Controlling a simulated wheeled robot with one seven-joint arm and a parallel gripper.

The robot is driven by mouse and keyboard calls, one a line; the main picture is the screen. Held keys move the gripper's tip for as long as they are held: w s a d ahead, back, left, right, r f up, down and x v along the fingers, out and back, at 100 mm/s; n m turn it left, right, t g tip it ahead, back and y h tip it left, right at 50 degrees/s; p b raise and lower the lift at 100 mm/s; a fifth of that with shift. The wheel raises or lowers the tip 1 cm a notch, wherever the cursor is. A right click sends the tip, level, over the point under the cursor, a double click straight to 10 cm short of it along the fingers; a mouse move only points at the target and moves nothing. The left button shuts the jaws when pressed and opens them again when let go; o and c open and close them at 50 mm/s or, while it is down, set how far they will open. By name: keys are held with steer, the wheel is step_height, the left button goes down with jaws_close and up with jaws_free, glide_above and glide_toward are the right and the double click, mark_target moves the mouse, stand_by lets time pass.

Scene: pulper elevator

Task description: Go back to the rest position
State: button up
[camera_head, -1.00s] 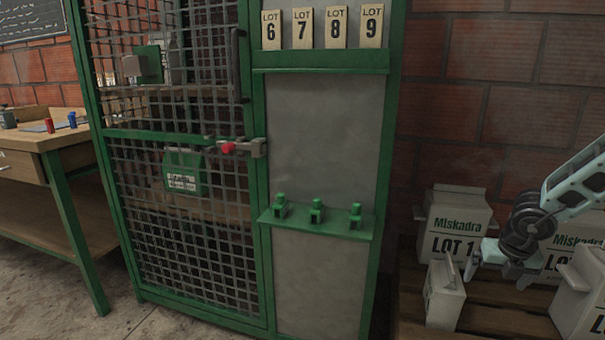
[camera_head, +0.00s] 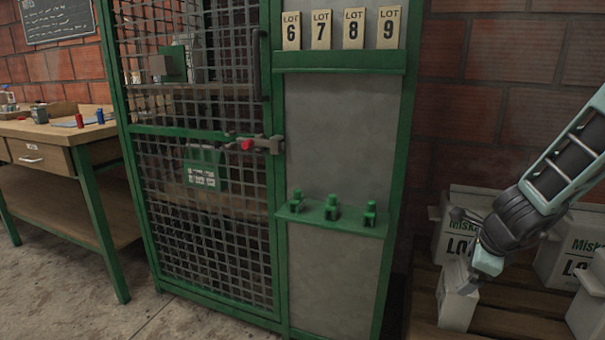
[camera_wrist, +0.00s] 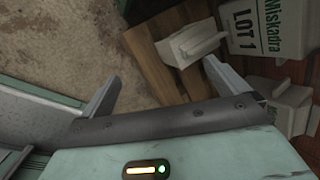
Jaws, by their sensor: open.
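My gripper (camera_wrist: 160,85) is open and empty in the wrist view, its two fingers spread apart over the edge of a wooden pallet (camera_wrist: 165,65) and the bare floor. In the head view my arm reaches in from the right, and my gripper (camera_head: 480,262) hangs near the small white container (camera_head: 457,300). I cannot tell whether they touch in that view; in the wrist view a white container (camera_wrist: 190,45) lies beyond the fingers, apart from them.
White "Miskadra" lot containers (camera_head: 575,245) stand on the pallet against a brick wall (camera_head: 480,110). A green mesh cage (camera_head: 205,235) with a red-marked latch (camera_head: 247,144) stands left. A wooden bench (camera_head: 60,130) is at far left. The floor (camera_head: 60,295) before the cage is clear.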

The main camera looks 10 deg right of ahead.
steer(key=s+a+r+n+g+y, duration=0.1)
steer(key=s+a+r+n+g, duration=0.15)
steer(key=s+a+n, duration=0.7)
steer(key=s+a+r+n+g, duration=0.1)
steer(key=s+a+r+n, duration=0.2)
steer(key=s+a+n, duration=0.7)
steer(key=s+a+r+n+g+y, duration=0.1)
steer(key=s+a+r+n+g, duration=0.3)
steer(key=a+n, duration=1)
step_height(320, 180, up, 33)
steer(key=d+t+p, duration=0.1)
steer(key=t+p, duration=0.1)
steer(key=p, duration=3.3)
steer(key=shift+s+n, duration=0.25)
steer(key=shift+n, duration=0.1)
